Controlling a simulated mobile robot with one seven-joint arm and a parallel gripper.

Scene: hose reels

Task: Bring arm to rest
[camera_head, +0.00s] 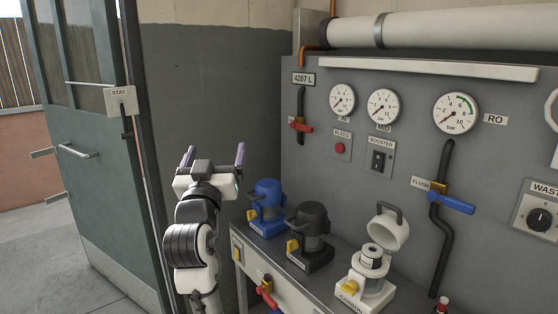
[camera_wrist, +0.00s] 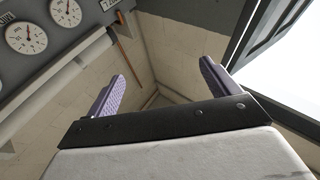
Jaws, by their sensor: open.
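My gripper (camera_head: 213,156) is raised in the left half of the head view, in front of the dark grey wall and beside the green door. Its two purple fingers are spread wide with nothing between them. In the wrist view my gripper (camera_wrist: 163,85) is also open and empty, with a bare pale block wall and corner beyond it. My gripper touches nothing that I can see.
A green door (camera_head: 100,160) stands open at left. A bench (camera_head: 270,262) carries a blue canister (camera_head: 266,197), a black canister (camera_head: 311,230) and a white canister with its lid raised (camera_head: 370,275). A gauge panel (camera_head: 420,150) stands behind them.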

